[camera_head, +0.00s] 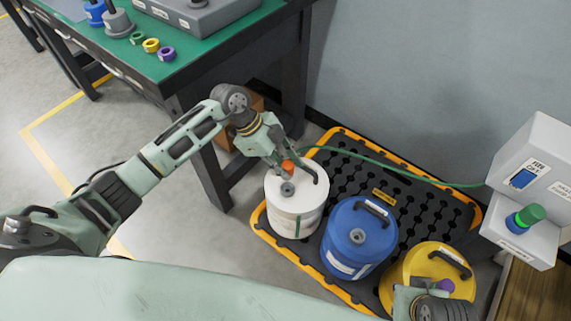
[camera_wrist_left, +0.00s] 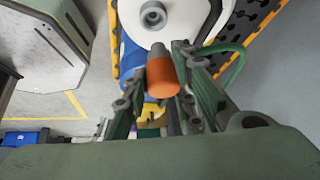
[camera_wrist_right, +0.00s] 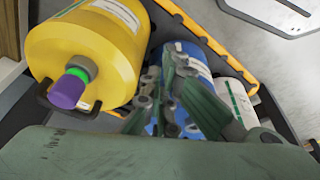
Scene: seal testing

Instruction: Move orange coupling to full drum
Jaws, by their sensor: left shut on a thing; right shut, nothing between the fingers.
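My left gripper (camera_head: 284,160) is shut on the orange coupling (camera_head: 288,167) and holds it above the white drum (camera_head: 296,205). In the left wrist view the coupling (camera_wrist_left: 162,78) points near the grey port (camera_wrist_left: 153,15) on the drum's top, apart from it in that picture. A green hose (camera_head: 390,165) runs from near the coupling to the grey box at the right. The blue drum (camera_head: 345,255) has a bare grey port. The yellow drum (camera_head: 400,270) carries a purple coupling (camera_wrist_right: 66,92). My right gripper (camera_wrist_right: 165,70) is shut and empty beside the yellow drum.
The drums stand on a black spill pallet (camera_head: 350,165) with an orange rim. A grey device (camera_head: 535,165) with a small screen and a green-and-blue knob is at the right. A green bench (camera_head: 185,75) with several coloured rings stands at the upper left.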

